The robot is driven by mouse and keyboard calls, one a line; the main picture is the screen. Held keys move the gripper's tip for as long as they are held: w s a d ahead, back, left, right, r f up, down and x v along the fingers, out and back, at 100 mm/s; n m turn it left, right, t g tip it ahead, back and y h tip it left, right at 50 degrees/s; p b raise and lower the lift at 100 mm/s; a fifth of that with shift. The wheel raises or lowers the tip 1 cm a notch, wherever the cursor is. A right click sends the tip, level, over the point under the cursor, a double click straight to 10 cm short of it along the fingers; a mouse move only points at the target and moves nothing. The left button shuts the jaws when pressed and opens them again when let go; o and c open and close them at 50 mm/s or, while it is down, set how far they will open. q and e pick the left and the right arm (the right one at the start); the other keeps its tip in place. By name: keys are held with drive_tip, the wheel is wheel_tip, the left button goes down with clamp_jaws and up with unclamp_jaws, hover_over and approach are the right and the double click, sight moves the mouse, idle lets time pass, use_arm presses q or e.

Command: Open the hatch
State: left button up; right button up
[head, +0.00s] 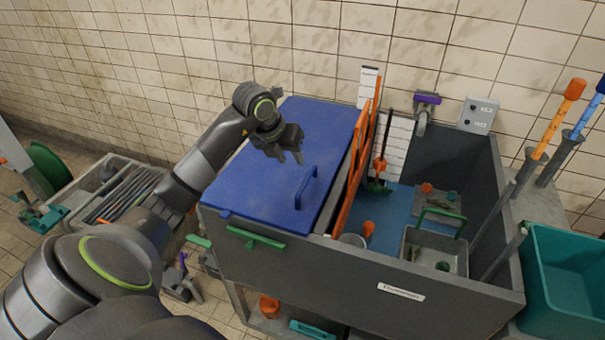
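The hatch looks to be the flat blue lid (255,185) lying closed over the left part of a grey box (330,270). A blue bar handle (306,187) stands up near its right edge. My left gripper (286,157) is above the lid, up and to the left of the handle and apart from it. Its fingers point down with a gap between them, and nothing shows between them. My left arm hides part of the lid's left edge. My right gripper is not in view.
Orange upright panels (361,155) stand just right of the lid. The box's open right side holds a grey tray (436,248) with a green handle. A green latch-like bar (256,238) is on the front. A teal bin (565,280) stands right; a tiled wall is behind.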

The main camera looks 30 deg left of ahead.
sight(305, 180)
use_arm(q)
drive_tip(key=p+x, duration=0.2)
drive_tip(key=x, duration=0.9)
clamp_jaws()
